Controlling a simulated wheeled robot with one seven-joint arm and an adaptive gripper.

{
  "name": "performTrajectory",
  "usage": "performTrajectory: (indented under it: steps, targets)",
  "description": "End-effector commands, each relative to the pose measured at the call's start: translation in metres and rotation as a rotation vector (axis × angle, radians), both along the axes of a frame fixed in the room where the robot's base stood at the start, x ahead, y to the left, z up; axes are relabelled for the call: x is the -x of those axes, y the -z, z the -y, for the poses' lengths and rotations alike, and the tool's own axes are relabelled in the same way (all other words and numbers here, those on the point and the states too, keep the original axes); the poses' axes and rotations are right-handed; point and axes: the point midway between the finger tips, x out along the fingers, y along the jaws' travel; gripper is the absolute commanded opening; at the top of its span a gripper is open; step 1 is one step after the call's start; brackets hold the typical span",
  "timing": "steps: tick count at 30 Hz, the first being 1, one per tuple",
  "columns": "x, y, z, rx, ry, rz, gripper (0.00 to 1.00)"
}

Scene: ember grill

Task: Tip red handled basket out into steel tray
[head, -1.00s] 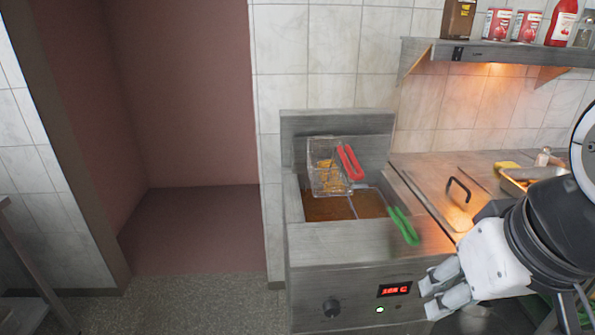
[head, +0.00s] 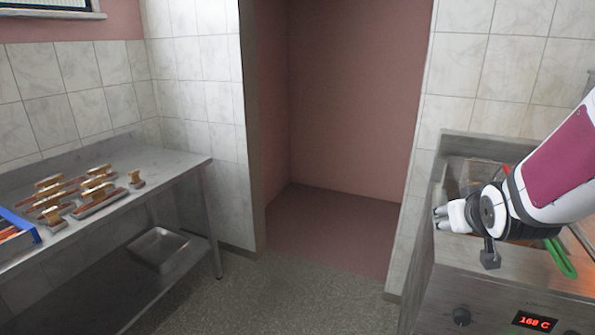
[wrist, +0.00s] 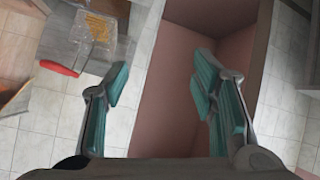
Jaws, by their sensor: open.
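The red handled basket (wrist: 97,28) is a wire basket holding yellow fries, at the upper left of the wrist view. Its red handle (wrist: 58,68) points down and left. In the head view my arm mostly hides the basket. A shallow steel tray (head: 150,243) sits on the lower shelf at the left and looks empty; I cannot tell whether it is the one named. My gripper (head: 438,218) is over the fryer's left side in the head view. In the wrist view my gripper (wrist: 160,80) is open and empty, with the basket left of its fingers.
The fryer (head: 450,272) stands at the right, with a green handle (head: 560,258) over its front. A steel table (head: 165,176) at the left carries several wooden-backed items and a blue-edged container (head: 28,228). The floor between (head: 290,300) is clear, before a pink-walled recess.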

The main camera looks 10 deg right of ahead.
Motion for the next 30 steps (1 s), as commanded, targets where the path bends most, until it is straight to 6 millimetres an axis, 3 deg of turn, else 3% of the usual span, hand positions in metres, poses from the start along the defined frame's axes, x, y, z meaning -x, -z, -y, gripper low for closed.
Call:
performTrajectory:
  steps: [1, 6, 12, 16, 21, 30]
  targets:
    - [-0.004, 0.009, 0.022, -0.001, 0.019, 0.039, 0.52]
    - [-0.014, 0.014, 0.081, 0.015, 0.058, 0.239, 0.52]
    - [0.0, 0.003, 0.138, 0.039, 0.124, 0.482, 0.52]
    - [0.012, -0.006, 0.16, 0.056, 0.158, 0.591, 0.52]
    - [0.018, -0.012, 0.172, 0.069, 0.176, 0.651, 0.52]
    - [-0.016, -0.013, 0.193, 0.07, 0.177, 0.656, 0.52]
